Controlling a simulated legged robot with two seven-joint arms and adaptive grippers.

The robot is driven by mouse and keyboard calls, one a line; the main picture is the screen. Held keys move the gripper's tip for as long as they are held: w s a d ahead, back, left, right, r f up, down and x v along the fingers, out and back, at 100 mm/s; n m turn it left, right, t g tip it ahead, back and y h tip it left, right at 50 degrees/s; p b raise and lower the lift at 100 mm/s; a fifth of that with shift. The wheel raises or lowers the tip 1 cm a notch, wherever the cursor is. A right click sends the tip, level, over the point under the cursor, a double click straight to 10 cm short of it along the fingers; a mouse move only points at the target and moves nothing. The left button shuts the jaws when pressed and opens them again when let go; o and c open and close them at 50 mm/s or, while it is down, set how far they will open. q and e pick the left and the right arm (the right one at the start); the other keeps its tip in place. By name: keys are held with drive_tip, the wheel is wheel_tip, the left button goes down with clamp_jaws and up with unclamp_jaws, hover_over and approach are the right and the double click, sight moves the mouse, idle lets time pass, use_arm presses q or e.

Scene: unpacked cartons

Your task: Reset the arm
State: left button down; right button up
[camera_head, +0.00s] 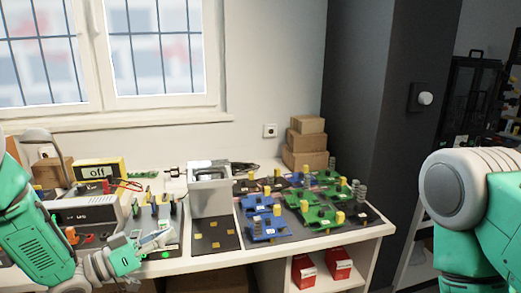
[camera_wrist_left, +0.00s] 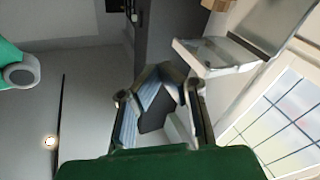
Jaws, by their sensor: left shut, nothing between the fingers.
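My left arm (camera_head: 38,240) comes in from the left in the head view. My left gripper (camera_head: 157,240) is at the front left of the workbench (camera_head: 215,260), over or near its front edge. It is shut and empty, with its fingers pointing right. The wrist view also shows the left gripper (camera_wrist_left: 160,75), its blue-grey finger pads drawn together with nothing between them. My right arm (camera_head: 460,205) shows only its upper part at the right edge. My right gripper is out of view.
A grey metal box (camera_head: 210,195) stands right of the left gripper. Blue boards (camera_head: 265,225) and green boards (camera_head: 320,215) cover the right side of the bench. A yellow meter (camera_head: 97,171) and a power supply (camera_head: 85,213) stand at the left. Cartons (camera_head: 306,142) are stacked behind.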

use_arm(q)
drive_tip(key=s+f+n+g+y, duration=0.2)
drive_tip(key=s+f+y, duration=0.4)
drive_tip(key=f, duration=0.4)
drive_tip(key=s+f+n+g+y, duration=0.1)
drive_tip(key=s+f+n+y, duration=0.25)
drive_tip(key=s+f, duration=0.5)
drive_tip(key=s+a+f+g+y, duration=0.2)
drive_tip(key=s, duration=0.5)
drive_tip(key=s+a+f+g+y, duration=0.1)
drive_tip(key=s+a+f+g, duration=0.1)
drive_tip(key=s, duration=0.6)
drive_tip(key=s+a+f+g+y, duration=0.2)
drive_tip(key=s+f+g, duration=0.1)
drive_tip(key=s, duration=0.4)
drive_tip(key=shift+s+g+y, duration=0.35)
drive_tip(key=shift+g, duration=0.25)
